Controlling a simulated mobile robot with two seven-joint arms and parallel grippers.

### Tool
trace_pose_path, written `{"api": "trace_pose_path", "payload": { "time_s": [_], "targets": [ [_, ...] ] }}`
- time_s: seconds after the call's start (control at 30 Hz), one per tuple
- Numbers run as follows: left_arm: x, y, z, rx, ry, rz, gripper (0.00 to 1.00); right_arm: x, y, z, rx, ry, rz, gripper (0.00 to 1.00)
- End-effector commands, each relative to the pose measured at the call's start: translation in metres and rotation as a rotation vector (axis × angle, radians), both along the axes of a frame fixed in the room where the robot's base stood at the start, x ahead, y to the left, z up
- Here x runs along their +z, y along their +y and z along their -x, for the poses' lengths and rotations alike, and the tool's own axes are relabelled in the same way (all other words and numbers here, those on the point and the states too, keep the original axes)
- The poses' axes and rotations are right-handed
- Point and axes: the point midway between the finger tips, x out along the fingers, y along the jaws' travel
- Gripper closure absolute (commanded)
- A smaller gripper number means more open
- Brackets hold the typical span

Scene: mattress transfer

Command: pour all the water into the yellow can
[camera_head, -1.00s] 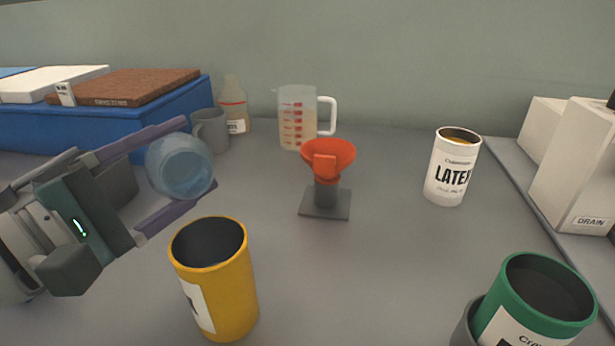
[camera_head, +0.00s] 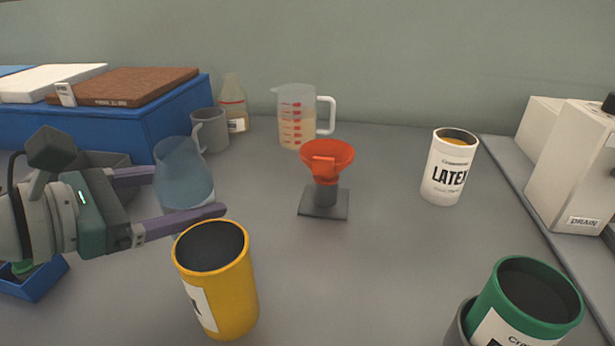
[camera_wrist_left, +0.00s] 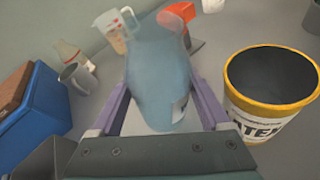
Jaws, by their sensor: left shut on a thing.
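The yellow can (camera_head: 226,295) stands upright on the grey table, its mouth open and dark inside. It also shows at the right of the left wrist view (camera_wrist_left: 270,92). My left gripper (camera_head: 190,196) is shut on a translucent blue bottle (camera_head: 183,172), just left of and behind the yellow can. The bottle looks close to upright in the head view and fills the space between the fingers in the left wrist view (camera_wrist_left: 158,85). I cannot tell how much water is in it. My right gripper is not in view.
An orange funnel on a stand (camera_head: 326,165), a measuring jug (camera_head: 296,116) and a grey mug (camera_head: 212,132) stand behind. A white latex can (camera_head: 448,172) and a green can (camera_head: 525,305) are to the right. The table's middle is clear.

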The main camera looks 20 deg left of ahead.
Motion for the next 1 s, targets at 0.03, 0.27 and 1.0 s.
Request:
{"api": "trace_pose_path", "payload": {
  "time_s": [0.03,0.27,1.0],
  "targets": [
    [-0.013,0.001,-0.001,-0.002,0.015,0.023,0.88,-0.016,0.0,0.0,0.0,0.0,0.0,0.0],
    [-0.026,0.006,-0.004,0.0,0.087,0.131,0.88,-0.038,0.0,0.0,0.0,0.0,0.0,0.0],
    [0.027,0.008,-0.006,-0.001,0.161,0.243,0.88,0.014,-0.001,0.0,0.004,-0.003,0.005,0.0]
  ]
}}
